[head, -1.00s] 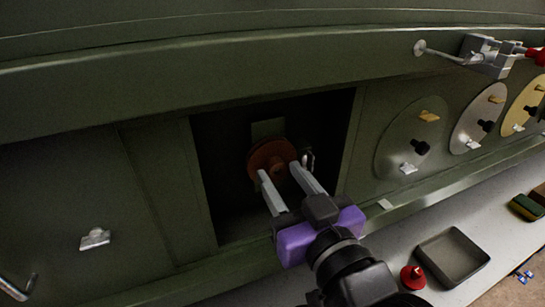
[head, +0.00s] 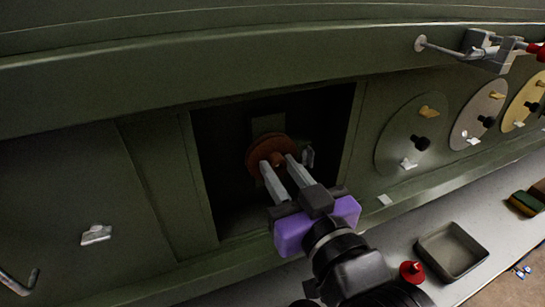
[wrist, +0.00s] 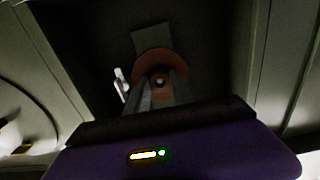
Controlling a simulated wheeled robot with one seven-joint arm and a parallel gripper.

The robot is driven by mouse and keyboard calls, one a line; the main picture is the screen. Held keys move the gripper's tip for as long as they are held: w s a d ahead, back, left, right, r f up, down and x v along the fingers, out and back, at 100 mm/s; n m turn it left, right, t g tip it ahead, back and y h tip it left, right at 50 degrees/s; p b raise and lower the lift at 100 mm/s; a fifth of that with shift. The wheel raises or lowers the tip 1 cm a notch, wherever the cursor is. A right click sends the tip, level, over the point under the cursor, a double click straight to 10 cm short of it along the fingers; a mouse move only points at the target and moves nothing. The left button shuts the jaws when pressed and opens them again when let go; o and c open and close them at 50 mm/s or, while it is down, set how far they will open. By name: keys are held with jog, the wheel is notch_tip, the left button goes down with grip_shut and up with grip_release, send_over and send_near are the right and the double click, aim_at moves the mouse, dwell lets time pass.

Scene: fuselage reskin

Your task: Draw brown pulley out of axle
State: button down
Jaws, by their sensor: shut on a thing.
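The brown pulley (head: 264,151) is a reddish-brown disc inside the dark square opening in the green panel. It also shows in the wrist view (wrist: 159,59), with a small round hub at its middle. My gripper (head: 277,161) reaches into the opening, its two grey fingers shut on the pulley's hub. The axle is hidden behind the pulley and fingers. A grey-green plate (head: 268,125) stands behind the pulley. I cannot tell whether the pulley is still on the axle.
A small pale metal fitting (head: 308,155) is just right of the pulley. The opening's side walls and lower sill are close around my gripper. Round covers (head: 412,135) with latches line the panel at right. A grey tray (head: 452,251) and a red knob-like part (head: 412,272) lie on the shelf below.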

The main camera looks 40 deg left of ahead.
jog(key=shift+b+v, duration=0.7)
jog(key=shift+v, duration=1.35)
jog(key=b+v, duration=0.1)
jog(key=v, duration=0.1)
jog(key=shift+s+d, duration=0.15)
jog(key=shift+d, duration=0.25)
